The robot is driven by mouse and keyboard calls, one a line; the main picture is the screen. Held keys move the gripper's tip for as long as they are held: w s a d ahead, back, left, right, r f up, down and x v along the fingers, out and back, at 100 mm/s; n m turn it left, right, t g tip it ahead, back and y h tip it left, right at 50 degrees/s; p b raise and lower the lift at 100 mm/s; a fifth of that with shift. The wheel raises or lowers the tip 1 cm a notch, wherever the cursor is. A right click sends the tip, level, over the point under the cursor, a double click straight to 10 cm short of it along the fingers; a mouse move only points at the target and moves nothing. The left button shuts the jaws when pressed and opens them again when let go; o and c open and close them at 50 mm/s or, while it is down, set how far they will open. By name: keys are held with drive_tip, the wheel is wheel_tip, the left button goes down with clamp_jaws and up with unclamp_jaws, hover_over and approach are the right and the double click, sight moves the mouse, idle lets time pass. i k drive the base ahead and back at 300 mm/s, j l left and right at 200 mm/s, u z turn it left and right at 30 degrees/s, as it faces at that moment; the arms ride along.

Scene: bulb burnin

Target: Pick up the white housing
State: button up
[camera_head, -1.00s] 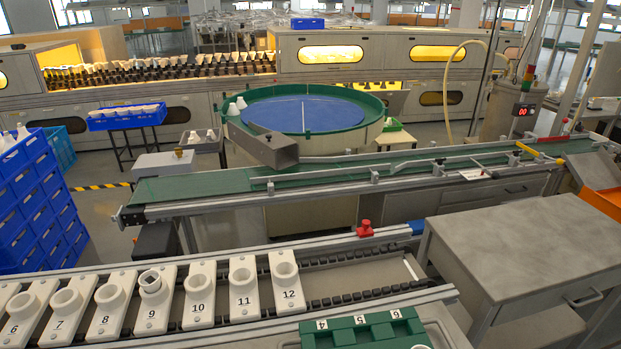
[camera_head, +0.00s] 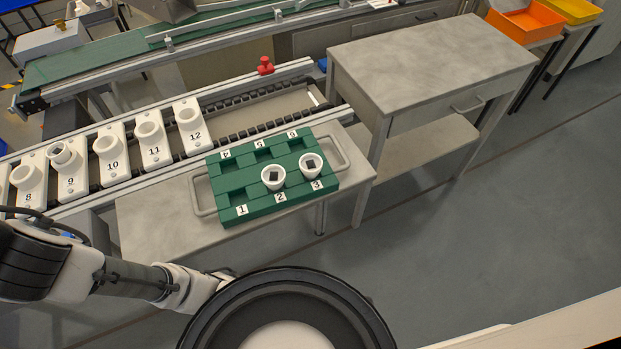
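Two small white round housings sit in the green tray. One white housing (camera_head: 273,178) is in the pocket labelled 2, and the other (camera_head: 311,164) is in the pocket labelled 3. Each has a dark square in its open top. The green tray (camera_head: 257,206) has numbered pockets, and the others look empty. It lies on a grey table (camera_head: 160,232). My arm reaches in from the lower left, below the tray and apart from it. Its far end goes behind a black round part of my body, so my gripper is hidden.
White numbered holders, such as holder 12 (camera_head: 189,128), stand in a row on the roller conveyor (camera_head: 262,116). Holder 9 (camera_head: 70,182) has a ring-like piece in it. A grey workbench (camera_head: 430,60) stands right of the tray. A red button (camera_head: 265,66) is on the rail. The right floor is clear.

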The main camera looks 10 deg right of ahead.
sight(274, 177)
drive_tip(key=j+z, duration=0.1)
drive_tip(key=z, duration=0.25)
drive_tip(key=j+z, duration=0.1)
drive_tip(key=z, duration=0.3)
drive_tip(key=j+z, duration=0.1)
drive_tip(key=z, duration=0.25)
drive_tip(key=k+j+z, duration=0.4)
drive_tip(key=j+z, duration=0.25)
drive_tip(key=j, duration=0.15)
drive_tip(key=k+j, duration=0.15)
drive_tip(key=j, duration=0.25)
drive_tip(key=k+j+z, duration=0.1)
drive_tip(key=j, duration=0.25)
drive_tip(key=i+j, duration=0.1)
